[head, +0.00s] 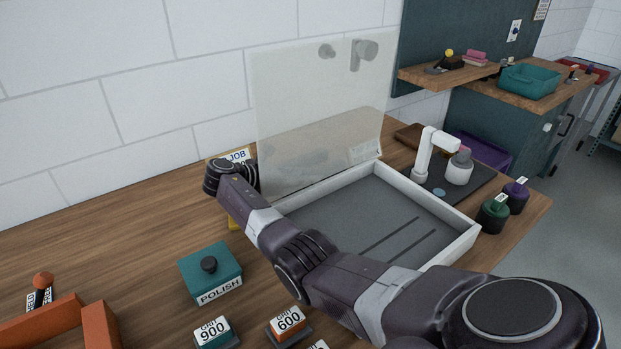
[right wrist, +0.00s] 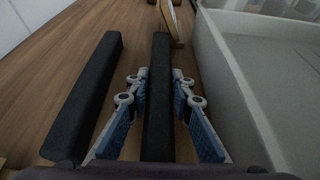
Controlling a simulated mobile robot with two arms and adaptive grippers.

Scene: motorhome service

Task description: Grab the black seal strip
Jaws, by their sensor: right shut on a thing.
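Two long black strips show side by side in the right wrist view. One black strip (right wrist: 158,75) runs between the fingers of my right gripper (right wrist: 157,105), which is shut on it. The other black strip (right wrist: 88,92) lies on the wooden bench to the left, apart from the fingers. No label shows on either strip. In the head view my right arm reaches across the tray to the bench by the wall, and it hides the strips and most of the gripper. My left gripper is not in view.
A white-walled tray (head: 455,217) with a raised clear lid (head: 310,110) stands right of the gripper, its wall close by. A teal POLISH box (head: 210,268), grit blocks (head: 287,325) and an orange frame (head: 50,320) stand on the front bench. Bare wood lies at left.

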